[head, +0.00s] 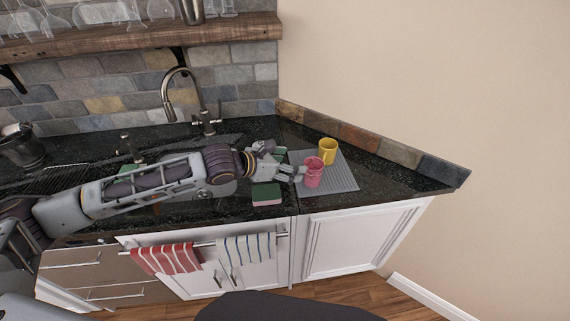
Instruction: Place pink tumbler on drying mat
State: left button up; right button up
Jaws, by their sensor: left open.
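The pink tumbler (313,177) stands upright on the left part of the grey drying mat (345,181). My left gripper (297,173) reaches in from the left, with its fingertips right beside the tumbler. It is open; whether a finger touches the tumbler I cannot tell. A yellow cup (328,149) stands on the mat behind the pink tumbler. My left forearm hides part of the sink and counter. My right gripper is not in view.
A green and pink sponge (266,194) lies on the dark counter in front of my left wrist. The faucet (205,122) rises behind the arm. A stone-tiled ledge (370,142) borders the counter on the right. The counter's right corner (415,181) is clear.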

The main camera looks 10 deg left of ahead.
pick_arm(q)
jog(key=shift+s+a+r, duration=0.35)
jog(key=shift+s+a, duration=0.1)
dwell(0.6)
